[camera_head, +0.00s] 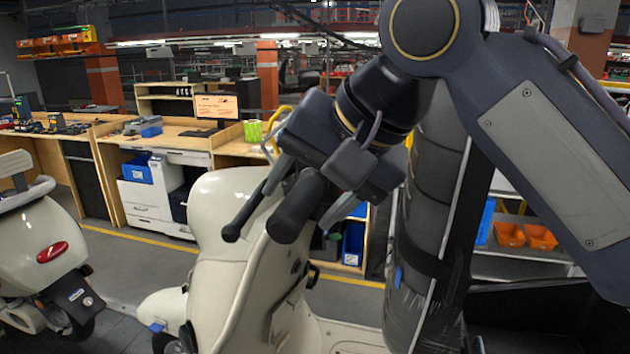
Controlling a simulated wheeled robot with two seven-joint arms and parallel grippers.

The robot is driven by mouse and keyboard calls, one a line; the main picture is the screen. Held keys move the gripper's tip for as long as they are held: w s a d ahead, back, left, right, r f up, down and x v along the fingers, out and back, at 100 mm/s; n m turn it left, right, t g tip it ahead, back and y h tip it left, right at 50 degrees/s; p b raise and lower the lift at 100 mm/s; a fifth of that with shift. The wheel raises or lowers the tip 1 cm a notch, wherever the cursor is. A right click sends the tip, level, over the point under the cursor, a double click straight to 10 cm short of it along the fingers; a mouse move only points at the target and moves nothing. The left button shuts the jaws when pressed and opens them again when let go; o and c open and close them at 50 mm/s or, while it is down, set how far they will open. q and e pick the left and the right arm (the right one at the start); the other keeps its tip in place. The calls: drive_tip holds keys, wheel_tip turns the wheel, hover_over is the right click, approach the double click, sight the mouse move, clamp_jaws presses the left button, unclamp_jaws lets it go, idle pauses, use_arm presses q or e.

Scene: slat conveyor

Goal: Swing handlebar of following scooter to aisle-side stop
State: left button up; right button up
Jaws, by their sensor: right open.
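A cream scooter (222,208) stands in the middle of the view, its rounded front toward the left. The black grip of its handlebar (296,208) and a thin dark lever (247,208) beside it point down and toward the left. My right gripper (335,150) comes in from the upper right and is open just above and behind the grip. I cannot tell whether it touches the handlebar. The gripper and arm hide the rest of the handlebar. My left gripper is out of view.
Another cream scooter (35,245) with a red tail light stands ahead at the left edge. Beyond a yellow floor line (135,237) are wooden workbenches (180,135) with a white printer (150,195) and bins. Grey floor lies between the line and the scooters.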

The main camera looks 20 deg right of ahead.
drive_tip(key=c, duration=1.1)
drive_tip(key=shift+s+d+f+b, duration=0.25)
drive_tip(key=shift+d+f+b, duration=0.15)
drive_tip(key=shift+b, duration=0.05)
drive_tip(key=shift+s+d+f+n+b, duration=0.3)
drive_tip(key=shift+d+n, duration=0.1)
drive_tip(key=shift+d, duration=0.1)
drive_tip(key=shift+s+d+f+n+b, duration=0.2)
drive_tip(key=shift+s+d+n+b, duration=0.1)
drive_tip(key=shift+d+n, duration=0.15)
